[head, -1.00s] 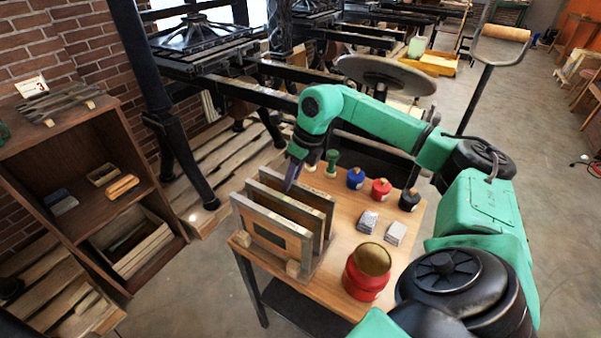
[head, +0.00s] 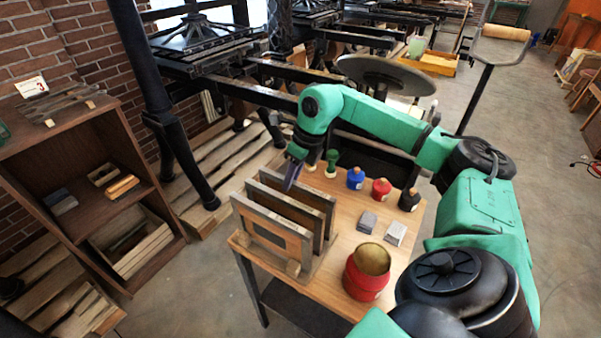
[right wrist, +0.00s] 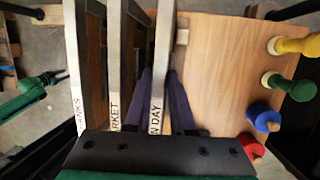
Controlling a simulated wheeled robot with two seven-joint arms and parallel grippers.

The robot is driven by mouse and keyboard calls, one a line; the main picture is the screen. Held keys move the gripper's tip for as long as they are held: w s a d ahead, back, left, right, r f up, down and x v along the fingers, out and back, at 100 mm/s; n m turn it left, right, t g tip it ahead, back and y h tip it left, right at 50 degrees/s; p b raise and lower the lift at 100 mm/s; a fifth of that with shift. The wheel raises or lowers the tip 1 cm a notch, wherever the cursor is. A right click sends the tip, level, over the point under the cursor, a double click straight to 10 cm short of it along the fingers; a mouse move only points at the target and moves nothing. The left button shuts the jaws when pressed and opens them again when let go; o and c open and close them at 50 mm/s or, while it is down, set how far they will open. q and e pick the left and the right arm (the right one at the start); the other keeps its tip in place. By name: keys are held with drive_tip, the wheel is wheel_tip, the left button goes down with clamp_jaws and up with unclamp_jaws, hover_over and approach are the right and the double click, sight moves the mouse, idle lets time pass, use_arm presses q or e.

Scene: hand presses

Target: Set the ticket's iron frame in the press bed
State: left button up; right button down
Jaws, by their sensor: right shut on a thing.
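Three iron frames stand upright side by side in a wooden rack on the small table (head: 340,240). The near frame (head: 262,232), middle frame (head: 290,212) and far frame (head: 315,197) show in the head view. In the right wrist view their top edges read "…ANKS" (right wrist: 76,75), "…ARKET" (right wrist: 116,70) and "…N DAY" (right wrist: 158,90). My right gripper (head: 291,178) points down over the far frame. Its dark fingers (right wrist: 160,100) straddle the "…N DAY" frame and are shut on it; it still stands in the rack.
A black press (head: 205,42) stands behind. A shelf (head: 75,160) is left; a small white card (head: 31,86) stands on it.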

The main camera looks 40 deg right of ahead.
drive_tip(key=shift+r, duration=0.15)
drive_tip(key=shift+w+r+p, duration=0.1)
drive_tip(key=shift+r+p, duration=0.2)
drive_tip(key=shift+p, duration=0.1)
drive_tip(key=shift+a+r+p, duration=0.1)
drive_tip(key=shift+r+p, duration=1.75)
drive_tip(key=shift+r, duration=0.45)
drive_tip(key=shift+r+p, duration=2.45)
drive_tip(key=shift+r, duration=0.4)
